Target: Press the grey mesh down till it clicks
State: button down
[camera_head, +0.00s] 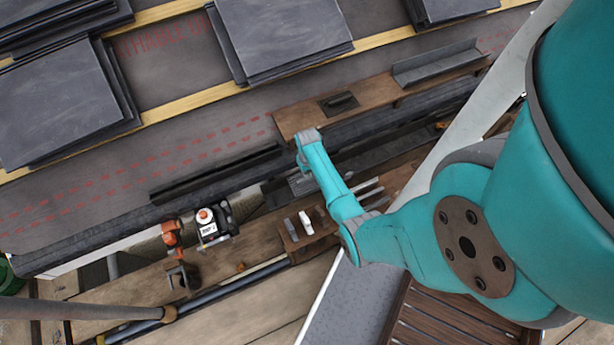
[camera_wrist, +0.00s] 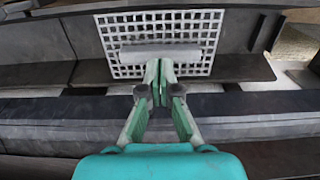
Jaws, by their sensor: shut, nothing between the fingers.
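The grey mesh (camera_wrist: 208,35), a pale square grid with a solid bar across its lower part, lies ahead of my gripper in the wrist view. It sits over dark channel-like pieces. My gripper (camera_wrist: 159,72) is shut and empty, its tips together at the lower edge of the bar. I cannot tell whether the tips touch the bar or hover just above it. In the head view a small grey gridded patch (camera_head: 300,185) shows beside my arm, probably the mesh; my fingers are hidden there.
A long dark gutter (camera_head: 230,175) runs along the roof edge. A brown plank (camera_head: 290,118) with dark pieces lies above my wrist. An orange tool (camera_head: 172,238) and a white-topped container (camera_head: 207,218) stand to the left. Stacked slates (camera_head: 55,105) lie upslope.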

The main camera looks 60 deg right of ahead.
jog(key=shift+f, duration=1.1)
dwell(0.6)
dwell(0.5)
notch_tip(320, 180, up, 9)
dwell(1.1)
dwell(0.4)
